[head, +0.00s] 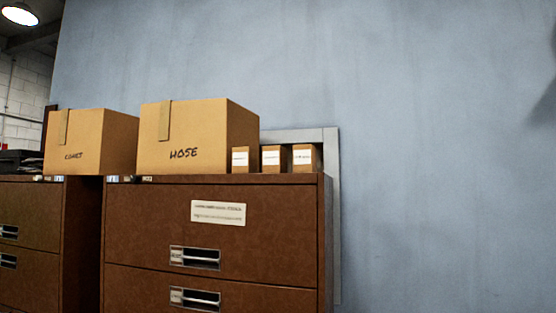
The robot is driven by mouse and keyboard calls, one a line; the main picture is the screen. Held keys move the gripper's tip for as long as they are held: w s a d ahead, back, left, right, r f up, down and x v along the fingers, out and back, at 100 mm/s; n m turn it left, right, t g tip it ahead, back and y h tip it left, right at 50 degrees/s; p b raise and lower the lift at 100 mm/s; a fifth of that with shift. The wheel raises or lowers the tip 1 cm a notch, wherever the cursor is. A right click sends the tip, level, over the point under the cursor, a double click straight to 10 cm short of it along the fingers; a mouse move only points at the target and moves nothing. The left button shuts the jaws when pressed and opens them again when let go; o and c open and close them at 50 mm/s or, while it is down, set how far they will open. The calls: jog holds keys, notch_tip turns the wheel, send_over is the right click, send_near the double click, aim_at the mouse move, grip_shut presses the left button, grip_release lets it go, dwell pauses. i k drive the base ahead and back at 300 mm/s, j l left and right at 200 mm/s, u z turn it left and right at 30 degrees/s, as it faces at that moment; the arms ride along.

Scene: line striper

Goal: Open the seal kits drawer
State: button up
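A brown filing cabinet (130,225) stands at the lower middle of the head view. Its top drawer (280,235) is closed, with a recessed metal handle (195,258) and a white label (218,213) whose print is too small to read. A second drawer (260,298) below has a similar handle (195,299) and is cut off by the frame's bottom edge. I cannot tell which drawer is the seal kits drawer. My gripper is not in view.
A box marked HOSE (195,135) and several small labelled boxes (274,159) stand on the cabinet. A second brown cabinet (30,215) at left carries another cardboard box (95,140). A blue-grey wall (440,150) rises behind; no obstacle shows right of the cabinet.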

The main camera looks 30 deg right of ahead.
aim_at(30, 278)
jog(key=u, duration=0.45)
jog(key=i+j+u, duration=0.2)
jog(key=i+u, duration=0.2)
jog(key=i, duration=0.25)
jog(key=i+u, duration=0.4)
jog(key=i, duration=0.25)
